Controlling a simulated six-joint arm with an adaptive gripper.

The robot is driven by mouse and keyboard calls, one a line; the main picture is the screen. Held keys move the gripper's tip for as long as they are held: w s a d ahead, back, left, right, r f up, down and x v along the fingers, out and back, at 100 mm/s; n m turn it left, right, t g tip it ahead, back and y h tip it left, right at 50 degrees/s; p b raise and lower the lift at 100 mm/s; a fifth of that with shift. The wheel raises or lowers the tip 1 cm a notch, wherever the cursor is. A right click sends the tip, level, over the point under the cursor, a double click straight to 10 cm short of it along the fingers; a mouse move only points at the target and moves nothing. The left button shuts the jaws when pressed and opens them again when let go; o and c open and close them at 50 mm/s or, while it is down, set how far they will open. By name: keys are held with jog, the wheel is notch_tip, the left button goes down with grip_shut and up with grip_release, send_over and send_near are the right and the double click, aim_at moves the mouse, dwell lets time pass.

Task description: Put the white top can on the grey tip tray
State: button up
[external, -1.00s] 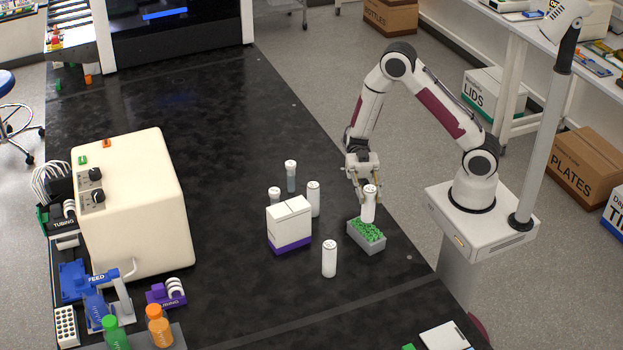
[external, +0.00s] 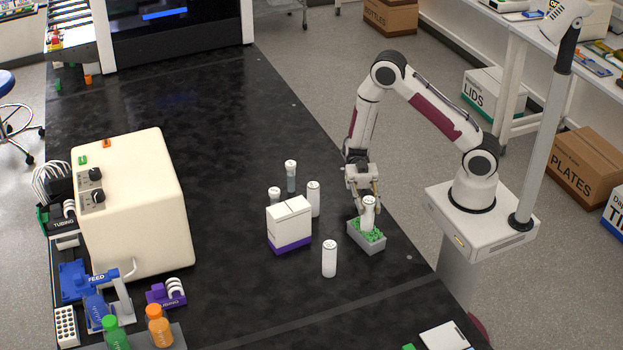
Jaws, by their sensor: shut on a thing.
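A white can with a white top (external: 368,214) stands upright at the grey tip tray (external: 372,249), over its green tips. It seems to touch the tips, but I cannot tell for sure. My gripper (external: 364,206) is shut on this can from behind, near its upper part. The far fingertip is partly hidden by the can. The tray sits on the black bench top near its right edge.
Another white can (external: 329,259) stands in front and left of the tray. A white and purple box (external: 289,226) is further left, with several cans behind it, including a white one (external: 313,199) and a grey-bodied one (external: 291,177). The bench between the box and the tray is clear.

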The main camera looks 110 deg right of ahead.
jog(key=shift+f, duration=0.15)
jog(key=o, duration=1.2)
jog(key=shift+d, duration=0.15)
jog(key=shift+v, duration=5.85)
